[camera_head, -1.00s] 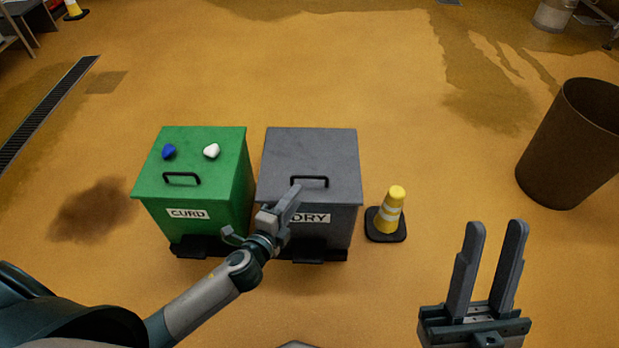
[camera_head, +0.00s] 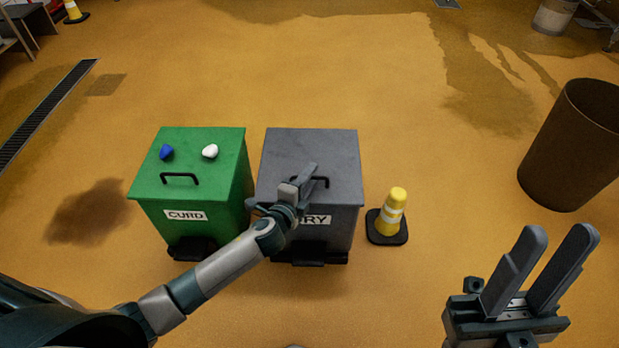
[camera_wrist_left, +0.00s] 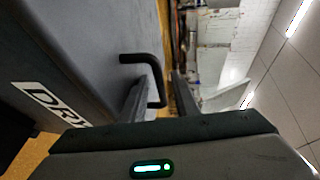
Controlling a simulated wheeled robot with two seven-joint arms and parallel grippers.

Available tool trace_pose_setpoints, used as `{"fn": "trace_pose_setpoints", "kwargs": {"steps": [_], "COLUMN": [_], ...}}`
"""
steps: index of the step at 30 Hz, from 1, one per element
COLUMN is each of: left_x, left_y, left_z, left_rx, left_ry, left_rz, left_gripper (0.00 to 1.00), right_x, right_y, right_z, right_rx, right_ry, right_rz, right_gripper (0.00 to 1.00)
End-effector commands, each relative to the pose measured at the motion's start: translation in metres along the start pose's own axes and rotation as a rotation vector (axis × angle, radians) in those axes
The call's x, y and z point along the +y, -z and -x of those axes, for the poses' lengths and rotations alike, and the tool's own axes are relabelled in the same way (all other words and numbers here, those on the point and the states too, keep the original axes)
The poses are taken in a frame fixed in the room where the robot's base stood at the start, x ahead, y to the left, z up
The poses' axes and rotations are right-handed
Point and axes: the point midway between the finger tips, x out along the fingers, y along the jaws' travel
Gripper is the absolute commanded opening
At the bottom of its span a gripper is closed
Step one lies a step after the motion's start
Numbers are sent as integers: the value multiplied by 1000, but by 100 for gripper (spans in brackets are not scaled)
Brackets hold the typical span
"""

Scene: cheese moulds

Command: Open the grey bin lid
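The grey bin (camera_head: 275,200) has a flat closed lid (camera_head: 308,150) with a black bar handle (camera_head: 324,181) near its front edge; the handle also shows in the left wrist view (camera_wrist_left: 155,68). A DRY label sits on its front, partly covered by my left arm. My left gripper (camera_head: 305,178) is at the handle, partly hiding it. In the left wrist view its fingers (camera_wrist_left: 159,98) stand apart, with the handle bar showing between them; contact cannot be told. My right gripper (camera_head: 538,258) is open and empty, over the floor at the lower right.
A green CURD bin (camera_head: 218,175) stands close left of the grey bin, with a blue lump (camera_head: 166,153) and a white lump (camera_head: 210,151) on its lid. A yellow cone (camera_head: 391,215) stands just right. A brown barrel (camera_head: 570,145) stands further right. Floor behind the bins is clear.

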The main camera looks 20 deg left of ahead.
Motion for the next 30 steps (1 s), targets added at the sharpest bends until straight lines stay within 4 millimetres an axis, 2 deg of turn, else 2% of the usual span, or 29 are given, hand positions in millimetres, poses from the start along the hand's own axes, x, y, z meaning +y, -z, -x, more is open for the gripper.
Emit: {"fn": "trace_pose_setpoints", "kwargs": {"steps": [4,7,8,20,27,30], "left_x": [0,0,0,-1,-5,-8], "left_y": [0,0,0,0,0,0], "left_z": [0,0,0,1,1,1], "left_rx": [0,0,0,0,0,0], "left_ry": [0,0,0,-3,-11,-17], "left_rz": [0,0,0,0,3,5], "left_gripper": [28,4,0,0,0,0], "right_x": [0,-1,-1,-3,-6,-9], "right_y": [0,0,0,-2,-10,-18], "right_z": [0,0,0,2,-1,4], "right_rx": [-2,-3,-4,-26,-82,-145], "right_ry": [3,4,4,1,-3,-6], "right_rz": [-2,-4,-5,-10,-20,-28], "right_gripper": [31,31,31,31,31,31]}}
